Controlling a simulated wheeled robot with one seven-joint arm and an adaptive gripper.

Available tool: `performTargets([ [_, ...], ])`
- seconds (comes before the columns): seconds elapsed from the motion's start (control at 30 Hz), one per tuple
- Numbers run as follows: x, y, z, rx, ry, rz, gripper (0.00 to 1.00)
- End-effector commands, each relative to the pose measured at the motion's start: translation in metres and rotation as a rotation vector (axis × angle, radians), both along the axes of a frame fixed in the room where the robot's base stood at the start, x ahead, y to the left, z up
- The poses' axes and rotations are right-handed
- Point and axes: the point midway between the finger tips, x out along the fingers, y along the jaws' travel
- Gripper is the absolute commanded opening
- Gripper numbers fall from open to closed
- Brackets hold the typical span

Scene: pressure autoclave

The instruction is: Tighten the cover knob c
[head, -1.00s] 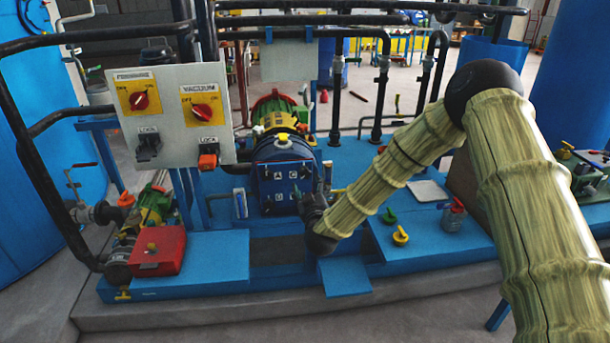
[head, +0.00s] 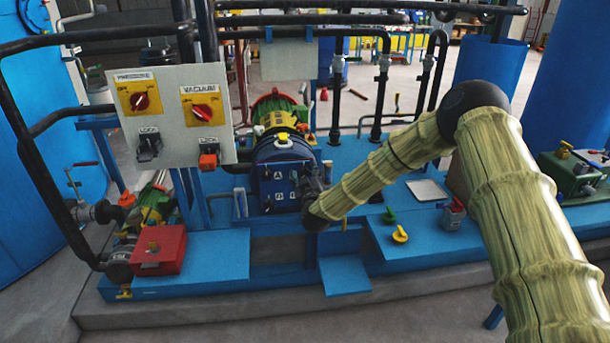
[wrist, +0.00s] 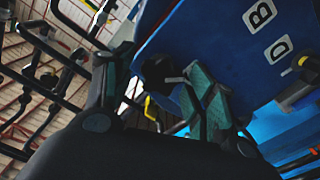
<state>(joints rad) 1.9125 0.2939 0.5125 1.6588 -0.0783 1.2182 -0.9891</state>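The round blue cover (head: 265,188) is at the front of the vessel in the middle of the head view, with white letter labels. In the wrist view its blue face (wrist: 215,45) fills the upper right, with labels B and D. A black knob (wrist: 160,70) at the cover's edge shows between my fingers; its letter is not visible, so I cannot tell if it is knob c. My gripper (wrist: 158,60) is open, its teal-padded fingers apart on either side of the knob in the picture. I cannot tell whether they touch it. In the head view my gripper (head: 312,185) is at the cover's right side.
A control panel (head: 170,85) with red switches stands left of the cover. A red box (head: 158,250) is at lower left. Green (head: 388,215) and yellow (head: 400,234) knobs stand on the blue platform (head: 440,255) to the right. Black pipes run behind and above.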

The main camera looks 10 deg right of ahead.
Motion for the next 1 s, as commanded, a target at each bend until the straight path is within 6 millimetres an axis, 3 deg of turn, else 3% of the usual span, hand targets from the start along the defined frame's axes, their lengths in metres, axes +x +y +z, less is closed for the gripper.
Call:
performTargets([
  [0.03, 0.0, 0.0, 0.0001, 0.0, 0.0, 0.0, 0.44],
  [0.2, -0.0001, 0.0, 0.0001, 0.0, 0.0, 0.0, 0.13],
  [0.63, 0.0002, -0.0005, -0.0006, 0.068, -0.001, -0.001, 0.13],
  [1.0, 0.0001, -0.0021, -0.0017, 0.355, -0.003, 0.0, 0.13],
])
